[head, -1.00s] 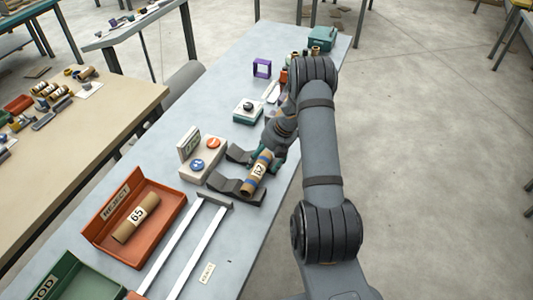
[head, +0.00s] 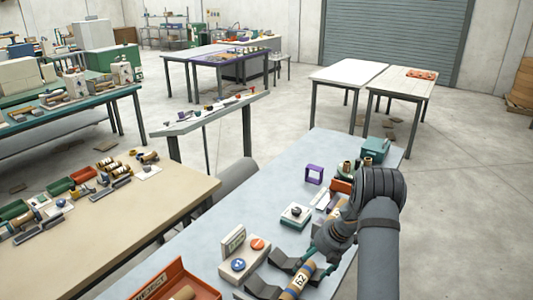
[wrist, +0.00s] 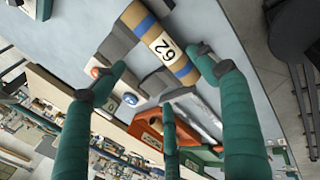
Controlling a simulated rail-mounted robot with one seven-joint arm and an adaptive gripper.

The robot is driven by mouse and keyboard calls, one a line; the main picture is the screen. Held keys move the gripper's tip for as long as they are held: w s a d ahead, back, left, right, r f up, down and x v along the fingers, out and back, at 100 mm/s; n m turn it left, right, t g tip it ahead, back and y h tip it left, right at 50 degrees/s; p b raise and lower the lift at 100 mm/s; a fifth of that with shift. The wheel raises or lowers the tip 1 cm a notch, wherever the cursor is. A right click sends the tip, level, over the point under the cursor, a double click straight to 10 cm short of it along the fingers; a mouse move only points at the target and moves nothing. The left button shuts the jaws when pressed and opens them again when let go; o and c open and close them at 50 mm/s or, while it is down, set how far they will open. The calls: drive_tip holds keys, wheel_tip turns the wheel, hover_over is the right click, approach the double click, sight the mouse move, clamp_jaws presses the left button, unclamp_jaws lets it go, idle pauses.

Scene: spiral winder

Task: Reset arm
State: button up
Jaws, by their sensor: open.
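My gripper (wrist: 165,75) has teal padded fingers, spread open in the wrist view. In the head view the tube (head: 297,281) rests across dark grey cradle blocks (head: 262,288) on the pale blue bench (head: 205,268). My gripper (head: 318,250) is just beyond the tube's far end in that view, close to it. Whether a finger touches the tube cannot be told.
A box with orange and blue buttons (head: 245,254) stands left of the cradle. An orange tray (head: 178,282) with a tube is at the near left. A white-and-teal device (head: 296,216), a purple frame (head: 314,174) and a teal box (head: 375,148) stand farther back.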

sight(298, 278)
drive_tip(key=x, duration=1.1)
drive_tip(key=shift+w+f+p, duration=0.15)
drive_tip(key=shift+f+p, duration=0.15)
drive_tip(key=shift+f, duration=0.05)
drive_tip(key=shift+r, duration=0.1)
